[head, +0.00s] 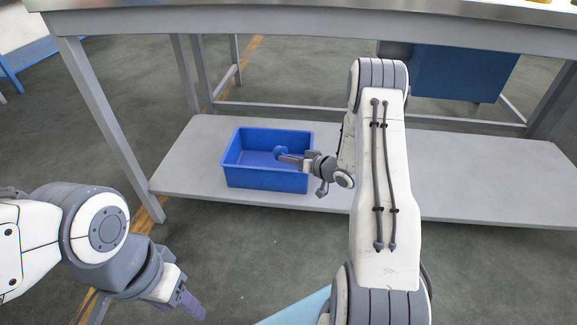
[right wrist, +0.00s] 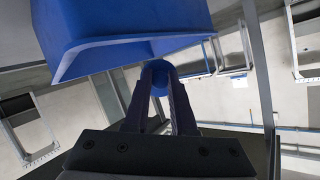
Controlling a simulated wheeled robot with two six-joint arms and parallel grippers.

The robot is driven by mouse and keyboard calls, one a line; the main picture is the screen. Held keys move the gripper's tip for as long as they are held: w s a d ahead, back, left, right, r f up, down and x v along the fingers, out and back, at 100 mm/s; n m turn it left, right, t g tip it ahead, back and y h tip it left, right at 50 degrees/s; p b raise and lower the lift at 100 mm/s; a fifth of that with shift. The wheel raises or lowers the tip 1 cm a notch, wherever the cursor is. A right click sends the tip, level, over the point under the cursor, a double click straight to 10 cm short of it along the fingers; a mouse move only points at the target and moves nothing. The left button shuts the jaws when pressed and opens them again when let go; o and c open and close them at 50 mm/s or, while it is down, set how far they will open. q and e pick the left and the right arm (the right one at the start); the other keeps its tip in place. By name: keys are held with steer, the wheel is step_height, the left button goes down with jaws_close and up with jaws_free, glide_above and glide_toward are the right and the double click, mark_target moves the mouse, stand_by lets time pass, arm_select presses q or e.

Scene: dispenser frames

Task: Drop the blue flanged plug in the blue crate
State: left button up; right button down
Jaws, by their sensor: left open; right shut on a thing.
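The blue crate (head: 265,180) is an open box on the low grey shelf; its wall also shows in the right wrist view (right wrist: 110,30). My right gripper (head: 288,158) reaches in from the right, over the crate's opening. It is shut on the blue flanged plug (head: 280,150), which sits between the fingertips in the right wrist view (right wrist: 157,73). The plug appears in front of the crate's inside in the head view; its exact height over the crate floor cannot be told. My left gripper (head: 188,304) is open and empty at the lower left, away from the shelf.
The grey shelf (head: 470,172) is bare to the right of the crate. The table top (head: 300,12) runs above the shelf, and table legs (head: 105,120) stand at the sides. A blue box (head: 460,75) is under the table at the back right.

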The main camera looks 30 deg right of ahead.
arm_select(q)
steer(key=shift+f, duration=0.45)
arm_select(e)
steer(key=shift+f, duration=0.9)
steer(key=c, duration=0.7)
jaws_free()
steer(key=shift+c, duration=0.2)
